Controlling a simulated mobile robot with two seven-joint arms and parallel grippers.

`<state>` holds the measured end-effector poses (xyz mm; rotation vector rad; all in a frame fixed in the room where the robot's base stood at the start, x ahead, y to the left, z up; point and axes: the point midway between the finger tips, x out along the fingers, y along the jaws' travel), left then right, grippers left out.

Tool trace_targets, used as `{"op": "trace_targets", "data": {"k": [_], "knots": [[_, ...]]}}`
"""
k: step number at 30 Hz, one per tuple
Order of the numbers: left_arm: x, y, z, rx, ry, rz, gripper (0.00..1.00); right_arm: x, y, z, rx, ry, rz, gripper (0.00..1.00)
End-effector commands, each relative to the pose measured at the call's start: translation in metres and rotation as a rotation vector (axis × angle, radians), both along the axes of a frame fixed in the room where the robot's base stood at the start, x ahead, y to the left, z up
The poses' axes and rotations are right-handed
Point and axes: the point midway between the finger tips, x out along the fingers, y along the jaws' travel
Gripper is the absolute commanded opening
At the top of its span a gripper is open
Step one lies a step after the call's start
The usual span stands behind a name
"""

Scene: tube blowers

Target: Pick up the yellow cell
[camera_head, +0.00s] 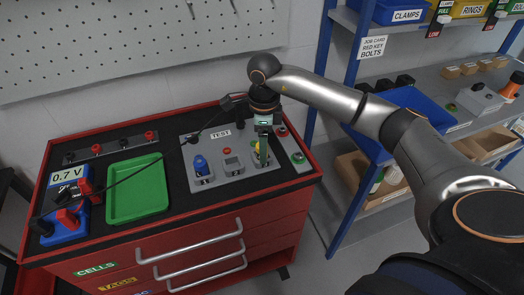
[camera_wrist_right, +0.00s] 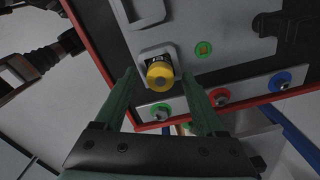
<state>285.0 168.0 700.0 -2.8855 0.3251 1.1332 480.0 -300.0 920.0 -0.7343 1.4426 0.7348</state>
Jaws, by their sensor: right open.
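The yellow cell (camera_head: 257,147) sits in a holder at the right of the grey TEST panel (camera_head: 213,188). In the head view it is partly hidden by my right gripper (camera_head: 264,158). In the right wrist view the yellow cell (camera_wrist_right: 160,77) shows its round end between the tips of my right gripper's two green fingers. The fingers are apart, with a gap on each side of the cell, and no grasp shows. My left gripper is in neither view.
A blue cell (camera_head: 201,166) stands on the panel's left, with a grey holder (camera_head: 233,165) between the cells. A green tray (camera_head: 136,189) and a 0.7 V meter (camera_head: 68,199) with a dark cable lie farther left. Blue-framed shelves (camera_head: 347,130) stand right of the red cabinet.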

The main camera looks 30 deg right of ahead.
Motion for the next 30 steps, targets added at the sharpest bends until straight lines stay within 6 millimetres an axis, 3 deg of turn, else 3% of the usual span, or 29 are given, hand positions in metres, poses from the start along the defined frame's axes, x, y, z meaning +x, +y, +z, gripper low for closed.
{"op": "trace_targets", "data": {"k": [9,27,30], "knots": [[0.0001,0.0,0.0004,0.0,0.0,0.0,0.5,-0.0001,0.0004,-0.005,0.001,0.001,0.001,0.7],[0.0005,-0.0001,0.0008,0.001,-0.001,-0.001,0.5,0.0,0.0005,-0.0046,0.001,0.0,0.001,0.02],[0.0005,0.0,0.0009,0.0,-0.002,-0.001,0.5,0.0,0.0005,-0.0045,0.001,0.0,0.001,0.0]]}}
